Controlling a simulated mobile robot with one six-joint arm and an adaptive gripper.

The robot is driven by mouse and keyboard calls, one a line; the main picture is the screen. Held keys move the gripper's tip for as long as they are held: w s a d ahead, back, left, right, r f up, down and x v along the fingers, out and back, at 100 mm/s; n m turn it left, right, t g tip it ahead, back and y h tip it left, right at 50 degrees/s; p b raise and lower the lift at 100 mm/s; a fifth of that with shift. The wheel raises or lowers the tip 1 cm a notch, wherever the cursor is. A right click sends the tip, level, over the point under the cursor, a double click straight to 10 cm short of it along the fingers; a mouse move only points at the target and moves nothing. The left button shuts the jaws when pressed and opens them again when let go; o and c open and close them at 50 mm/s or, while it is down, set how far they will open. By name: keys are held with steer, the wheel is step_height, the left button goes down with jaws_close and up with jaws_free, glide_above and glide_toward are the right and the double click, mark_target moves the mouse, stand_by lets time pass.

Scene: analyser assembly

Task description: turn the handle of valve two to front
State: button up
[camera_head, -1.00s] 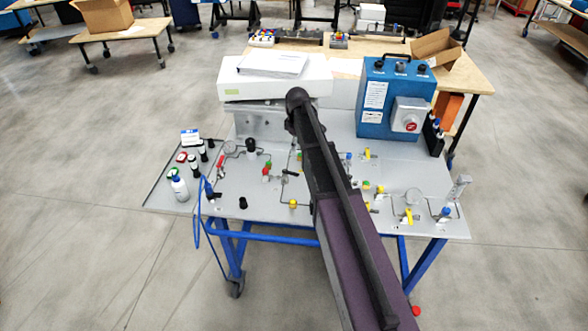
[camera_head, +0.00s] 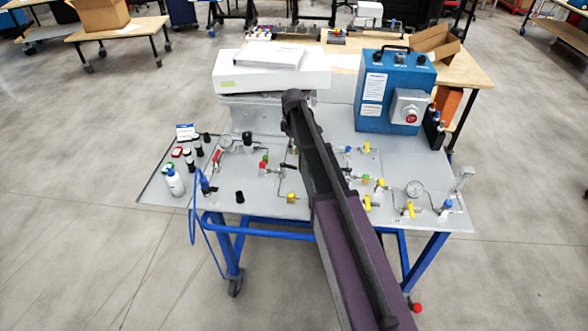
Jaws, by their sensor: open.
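The grey panel (camera_head: 225,189) on a blue-framed cart carries several small valves, gauges and thin tubes. A red-handled valve (camera_head: 216,156) is on its left part. Valves with yellow handles (camera_head: 410,209) are on its right part, and a green-and-yellow fitting (camera_head: 366,179) is just right of my arm. I cannot tell which one is valve two, nor read its handle's direction. My dark arm reaches up across the middle of the panel and hides part of it. My gripper does not show; it is hidden behind or beyond my arm.
A blue control box (camera_head: 375,103) with a red knob stands at the panel's back right. A white instrument (camera_head: 232,78) stands at the back left. A white bottle (camera_head: 174,181) and black-capped vials are at the left edge. A clear flow tube (camera_head: 461,178) rises at the right.

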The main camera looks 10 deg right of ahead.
mark_target(293, 167)
steer(key=shift+f+b, duration=4.5)
steer(key=shift+f, duration=0.3)
steer(key=shift+c, duration=0.2)
